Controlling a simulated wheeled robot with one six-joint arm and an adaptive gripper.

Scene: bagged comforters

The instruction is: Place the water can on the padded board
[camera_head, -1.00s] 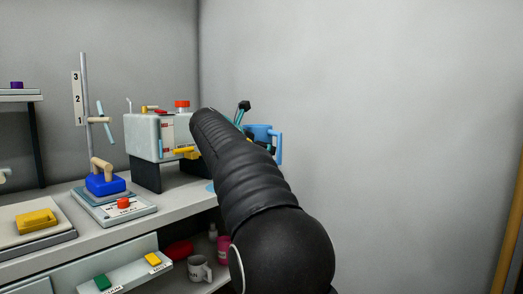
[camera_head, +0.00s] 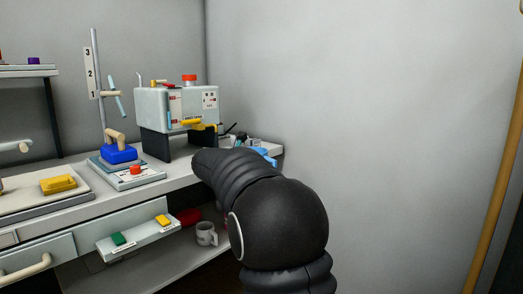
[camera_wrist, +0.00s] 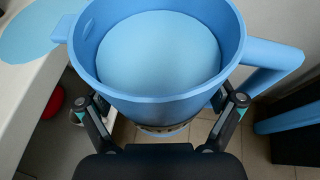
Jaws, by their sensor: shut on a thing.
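The blue water can (camera_wrist: 170,104) fills the upper middle of the wrist view, open top toward the camera, with a pale blue round surface inside. Its handle (camera_wrist: 276,68) points right and its spout (camera_wrist: 60,29) left. My gripper (camera_wrist: 160,112) is shut on the can, one finger on each side. In the head view my arm hides most of the can; a small blue part (camera_head: 267,158) shows beyond it. A pale flat board (camera_head: 18,206) with a yellow block on it lies at the left of the counter; I cannot tell for sure that it is the padded board.
A boxy machine (camera_head: 178,107) stands at the counter's back. A blue iron-like object (camera_head: 118,154) sits beside a post. A light blue round mat (camera_wrist: 25,32) lies on the counter, left of the can. A mug (camera_head: 206,234) is on the shelf below. The right wall area is clear.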

